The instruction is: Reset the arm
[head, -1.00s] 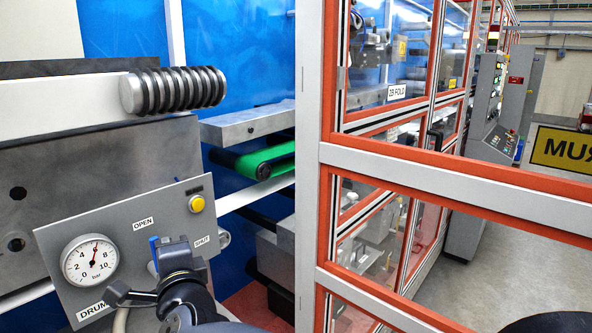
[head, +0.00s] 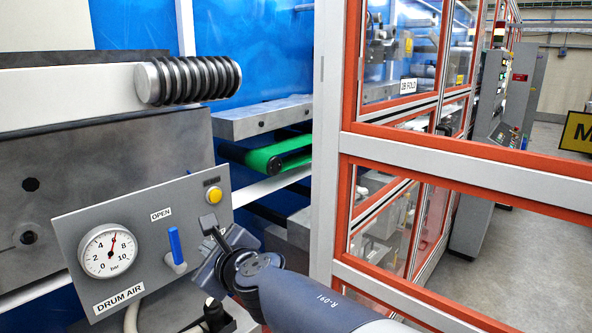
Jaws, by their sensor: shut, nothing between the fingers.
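My gripper (head: 213,245) is in the lower middle of the head view, at the right part of the grey drum air panel (head: 75,232). It is shut and empty. My arm reaches it from the lower right and hides the panel's lower right corner. A blue-handled lever (head: 175,246) stands upright on the panel, just left of my gripper, below the OPEN label (head: 161,214). A gap shows between the blue handle and my gripper. The pressure gauge (head: 108,251) is on the panel's left, its needle just right of straight up. A yellow button (head: 214,195) is at the upper right.
A ribbed roller (head: 188,82) juts out above the panel. A green belt (head: 279,155) runs behind it. An orange and grey framed guard (head: 455,165) with clear panes stands close on the right, beside my arm. Open floor (head: 520,240) lies beyond it.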

